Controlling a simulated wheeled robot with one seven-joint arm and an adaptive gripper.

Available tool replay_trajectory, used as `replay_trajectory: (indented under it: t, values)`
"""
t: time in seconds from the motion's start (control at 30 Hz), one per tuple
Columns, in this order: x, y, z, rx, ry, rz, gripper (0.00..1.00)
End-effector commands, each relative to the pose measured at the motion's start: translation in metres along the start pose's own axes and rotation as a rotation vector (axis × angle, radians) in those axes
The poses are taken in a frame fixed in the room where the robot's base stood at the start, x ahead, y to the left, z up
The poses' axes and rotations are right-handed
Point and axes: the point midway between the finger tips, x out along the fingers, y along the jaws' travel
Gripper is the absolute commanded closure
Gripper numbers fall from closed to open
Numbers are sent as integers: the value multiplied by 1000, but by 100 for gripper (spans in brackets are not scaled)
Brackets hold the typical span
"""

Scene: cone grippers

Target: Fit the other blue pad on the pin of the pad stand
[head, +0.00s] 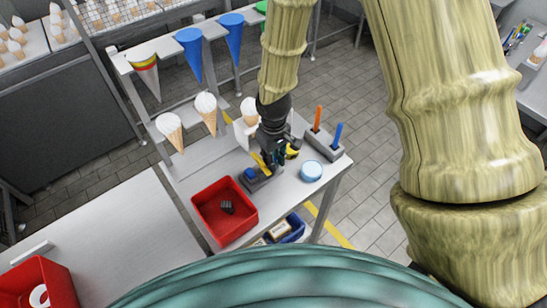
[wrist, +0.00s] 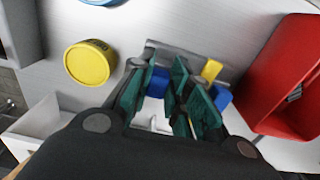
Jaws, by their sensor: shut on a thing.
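The grey pad stand (head: 262,181) is on the table below my gripper, and its bar (wrist: 190,58) crosses the top of the wrist view. One blue pad (head: 250,173) is at the stand's left end; it shows right of the fingers in the wrist view (wrist: 222,97). A yellow piece (wrist: 211,70) stands beside it. My gripper (wrist: 159,95), also in the head view (head: 272,163), points down and is shut on another blue pad (wrist: 158,81) close to the stand. The fingers hide part of this pad and any pin below it; I cannot tell whether they touch.
A red bin (head: 225,210) stands left of the stand. A round blue tub (head: 311,171) and a yellow tub (wrist: 88,63) are on its other side. A grey holder (head: 323,149) with an orange and a blue upright stands behind. Cones hang along the back rack.

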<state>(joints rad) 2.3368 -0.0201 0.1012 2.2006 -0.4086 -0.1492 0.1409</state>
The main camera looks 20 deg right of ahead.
Motion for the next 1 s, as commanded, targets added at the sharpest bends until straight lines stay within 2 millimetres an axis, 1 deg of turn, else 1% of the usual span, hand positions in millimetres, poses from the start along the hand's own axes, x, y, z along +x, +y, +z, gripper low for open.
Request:
replay_trajectory:
  t: [0.1, 0.13, 0.23, 0.27, 0.77, 0.8, 0.83, 1.0]
  values:
    - [0, 0, 0, 0, 0, 0, 94]
    - [0, 0, 0, 0, 0, 0, 76]
    - [0, 0, 0, 0, 0, 0, 58]
    - [0, 0, 0, 0, 0, 0, 56]
    - [1, -3, 0, -4, -2, -2, 56]
    - [1, -3, 0, -4, -2, -3, 64]
    - [1, -3, 1, -4, -2, -3, 60]
    - [1, -2, 1, -3, -2, -3, 60]
